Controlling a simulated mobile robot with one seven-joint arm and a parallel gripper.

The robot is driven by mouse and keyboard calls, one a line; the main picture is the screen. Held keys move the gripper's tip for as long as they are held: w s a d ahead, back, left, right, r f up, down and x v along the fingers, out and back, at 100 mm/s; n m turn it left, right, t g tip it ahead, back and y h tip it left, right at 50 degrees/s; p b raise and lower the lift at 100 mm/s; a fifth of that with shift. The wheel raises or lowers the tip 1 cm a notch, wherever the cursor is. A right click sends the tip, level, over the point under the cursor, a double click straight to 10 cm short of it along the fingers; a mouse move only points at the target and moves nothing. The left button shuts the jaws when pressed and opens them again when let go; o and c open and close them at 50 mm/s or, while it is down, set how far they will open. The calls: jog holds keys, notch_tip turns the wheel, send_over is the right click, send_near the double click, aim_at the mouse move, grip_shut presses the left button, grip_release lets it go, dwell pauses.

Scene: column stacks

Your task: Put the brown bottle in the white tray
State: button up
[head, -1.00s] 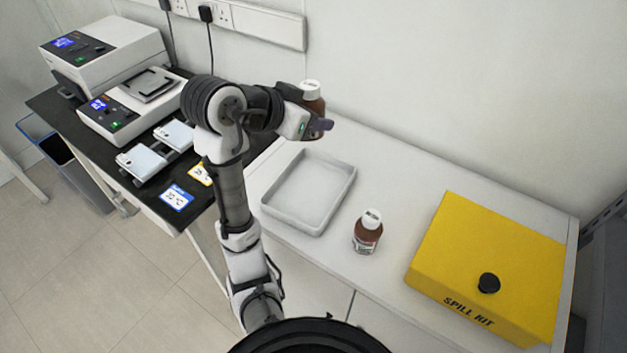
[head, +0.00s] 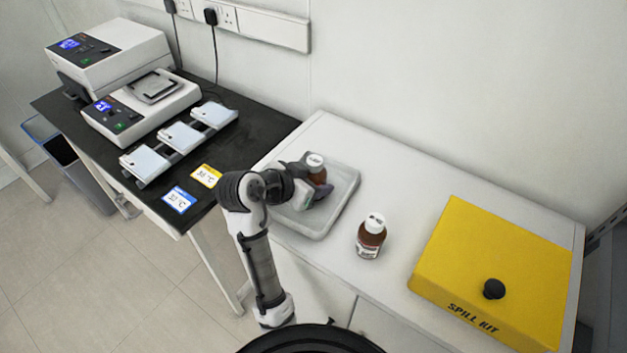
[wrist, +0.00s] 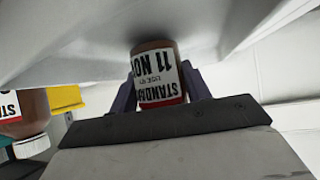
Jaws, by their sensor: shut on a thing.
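A brown bottle with a white cap (head: 315,167) is in my gripper (head: 312,186), over the white tray (head: 345,200). In the wrist view the held bottle (wrist: 158,75) shows a white label between the two purple-grey fingers of my gripper (wrist: 160,92). My gripper is shut on it. The bottle's base is hidden in the head view, so I cannot tell whether it touches the tray floor. A second brown bottle with a white cap (head: 371,238) stands upright on the white bench, right of the tray.
A yellow spill kit box (head: 500,270) with a black knob sits on the bench's right side. A black table (head: 250,130) at left holds lab instruments, several pale blocks and two temperature cards. The bench behind the standing bottle is clear.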

jog(key=shift+f, duration=0.2)
jog(key=shift+f, duration=0.15)
jog(key=o, duration=1.1)
jog(key=shift+a+r, duration=0.15)
jog(key=shift+r, duration=0.2)
jog(key=p+v, duration=0.2)
jog(key=v, duration=0.9)
jog(key=shift+s+r, duration=0.2)
jog(key=shift+s, duration=0.05)
jog(key=shift+a, duration=0.15)
